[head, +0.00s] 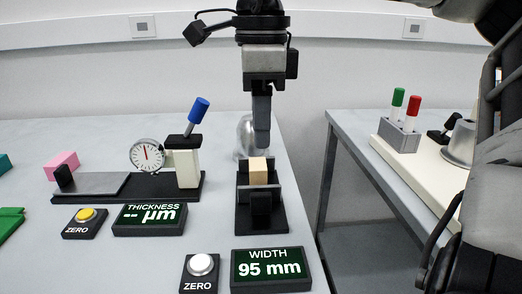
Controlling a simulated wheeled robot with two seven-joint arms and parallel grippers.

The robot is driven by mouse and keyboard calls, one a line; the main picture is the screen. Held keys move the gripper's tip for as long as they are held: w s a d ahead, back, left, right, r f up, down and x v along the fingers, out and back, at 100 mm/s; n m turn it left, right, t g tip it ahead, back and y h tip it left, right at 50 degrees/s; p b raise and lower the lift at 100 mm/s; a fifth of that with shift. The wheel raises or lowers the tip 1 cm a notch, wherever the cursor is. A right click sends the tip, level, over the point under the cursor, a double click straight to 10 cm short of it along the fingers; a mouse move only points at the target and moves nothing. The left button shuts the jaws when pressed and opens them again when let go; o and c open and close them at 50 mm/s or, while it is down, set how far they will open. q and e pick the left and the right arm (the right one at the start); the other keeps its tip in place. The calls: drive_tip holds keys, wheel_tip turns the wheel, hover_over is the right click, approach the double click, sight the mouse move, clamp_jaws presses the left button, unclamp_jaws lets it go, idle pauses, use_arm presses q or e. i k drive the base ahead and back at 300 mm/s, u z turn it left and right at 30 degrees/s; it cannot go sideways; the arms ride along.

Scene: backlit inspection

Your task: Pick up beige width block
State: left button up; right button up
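The beige width block (258,172) sits in the black width gauge (259,212) on the near-right part of the table, between its upright black jaws. My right gripper (262,146) points straight down over the block, with its grey fingers ending at or just behind the block's top. The fingers line up in this view, so I cannot tell the gap between them or whether they touch the block. The width display (269,267) reads 95 mm. My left gripper is not in view.
Left of the width gauge stands a thickness gauge with a dial (147,155) and blue-handled lever (197,111). A pink block (62,164) lies behind its left end. Two zero buttons are in front. A gap separates a right-hand table with green and red-topped pieces (413,106).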

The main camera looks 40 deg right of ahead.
sight(258, 169)
drive_tip(key=k, duration=1)
